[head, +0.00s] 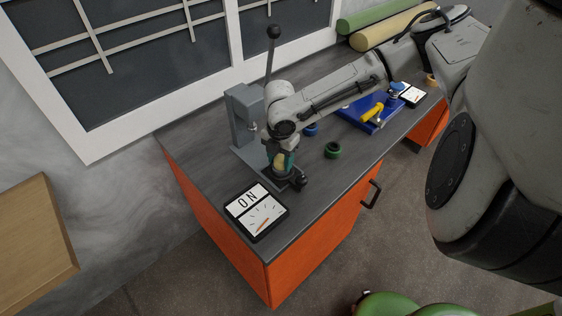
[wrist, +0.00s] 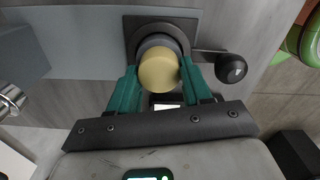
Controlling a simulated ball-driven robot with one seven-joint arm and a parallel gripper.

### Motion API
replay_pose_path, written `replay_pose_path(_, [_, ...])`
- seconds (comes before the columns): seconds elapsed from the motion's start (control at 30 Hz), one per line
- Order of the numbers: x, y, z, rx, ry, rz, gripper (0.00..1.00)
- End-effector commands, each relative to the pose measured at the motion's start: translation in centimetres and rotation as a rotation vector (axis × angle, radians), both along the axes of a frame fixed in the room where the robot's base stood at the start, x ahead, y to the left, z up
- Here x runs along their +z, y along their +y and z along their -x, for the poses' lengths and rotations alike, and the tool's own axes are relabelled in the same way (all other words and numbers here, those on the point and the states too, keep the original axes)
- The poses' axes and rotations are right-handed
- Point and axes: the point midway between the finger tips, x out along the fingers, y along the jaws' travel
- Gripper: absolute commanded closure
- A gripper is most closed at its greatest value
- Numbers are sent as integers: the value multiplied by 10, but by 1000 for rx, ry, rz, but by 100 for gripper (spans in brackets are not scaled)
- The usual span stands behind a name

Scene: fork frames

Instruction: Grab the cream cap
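The cream cap (wrist: 159,70) is a round, pale yellow knob on top of a short grey cylinder. In the wrist view it sits between the two teal fingers of my gripper (wrist: 160,72). The fingers stand one on each side of it and look slightly apart from it; exact contact is hard to tell. In the head view my gripper (head: 283,164) points down over the bench, beside the grey stand, with the cream cap (head: 279,160) partly hidden between the fingers. The cylinder rises from a dark square base (wrist: 190,27).
A grey upright stand (head: 243,115) with a black-knobbed lever (head: 273,32) is close to my arm. A black ball-ended handle (wrist: 231,68) is beside the cap. An "ON" gauge panel (head: 256,210), a green ring (head: 332,150) and a blue tray (head: 360,112) lie on the bench (head: 190,152).

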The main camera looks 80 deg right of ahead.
Motion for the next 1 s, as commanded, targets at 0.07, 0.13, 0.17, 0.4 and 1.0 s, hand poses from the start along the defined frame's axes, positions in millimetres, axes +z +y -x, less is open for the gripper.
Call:
replay_pose_path(0.07, [0, 0, 0, 0, 0, 0, 64])
replay_pose_path(0.13, [0, 0, 0, 0, 0, -1, 71])
replay_pose_path(0.17, [0, 0, 0, 0, 0, -1, 74])
replay_pose_path(0.4, [-1, 1, 0, 0, 0, -2, 86])
replay_pose_path(1.0, [54, 3, 20, 0, -2, 1, 86])
